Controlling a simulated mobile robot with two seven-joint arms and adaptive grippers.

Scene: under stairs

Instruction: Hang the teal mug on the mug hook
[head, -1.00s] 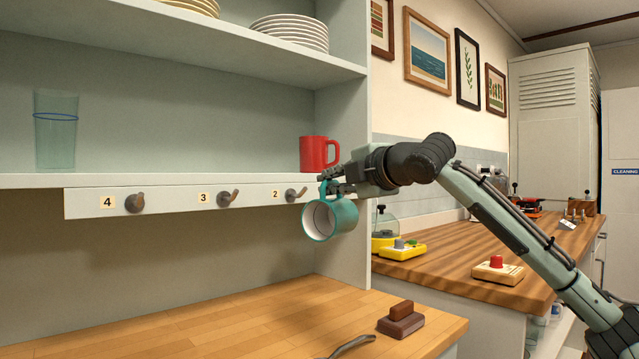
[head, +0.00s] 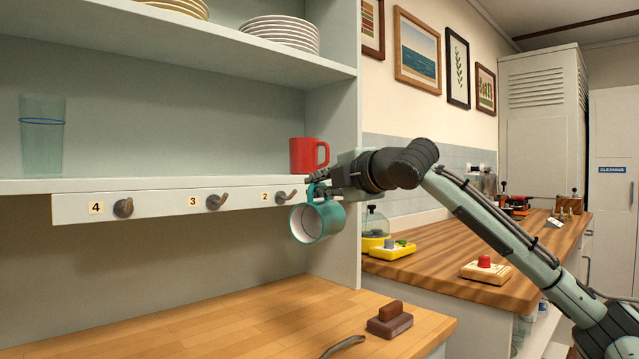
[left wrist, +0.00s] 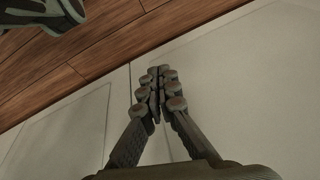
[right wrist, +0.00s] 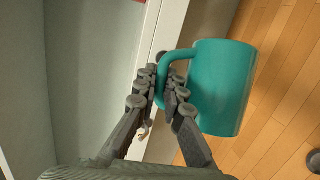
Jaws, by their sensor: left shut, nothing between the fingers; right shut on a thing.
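The teal mug (head: 327,221) hangs in the air just right of the hook labelled 2 (head: 285,196), its opening tilted toward the lower left. My right gripper (head: 318,184) is shut on the mug's handle. The right wrist view shows the fingers (right wrist: 165,92) closed on the handle of the teal mug (right wrist: 220,88). Hooks labelled 3 (head: 217,201) and 4 (head: 123,208) are empty. Hook 2 also looks empty, with the mug apart from it. My left gripper (left wrist: 160,95) is shut and empty, above pale panels in the left wrist view.
The hook rail (head: 160,204) runs along the shelf's front edge. A red mug (head: 308,155) stands on the shelf just above the right gripper, and a glass (head: 42,135) far left. Below, a brown block (head: 389,322) lies on the wooden counter (head: 250,325). The cupboard's side wall (head: 347,110) is close.

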